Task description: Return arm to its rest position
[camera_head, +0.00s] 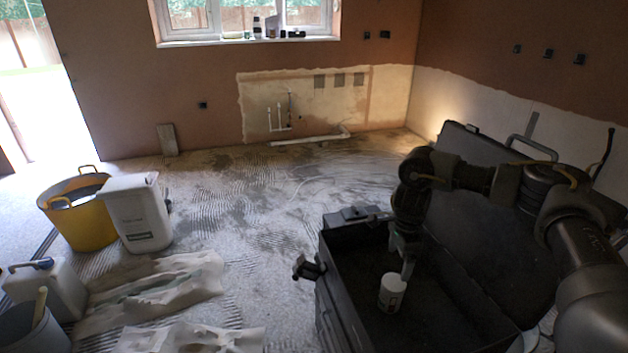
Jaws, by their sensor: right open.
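My right arm (447,170) comes in from the right edge and bends down over an open black case (335,285). My right gripper (404,262) points down inside the case and is open. A small white tub (392,293) with dark marks is in the case, just below and in front of the fingertips. The tub's top overlaps the fingertips in the picture, and I cannot tell whether they touch. My left gripper is not in view.
The case's raised lid (470,190) stands behind my right arm. A yellow bucket (85,222), a white bin (138,215) and a white canister (48,287) stand at left. Crumpled sheeting (150,295) lies on the floor. The middle floor towards the window is clear.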

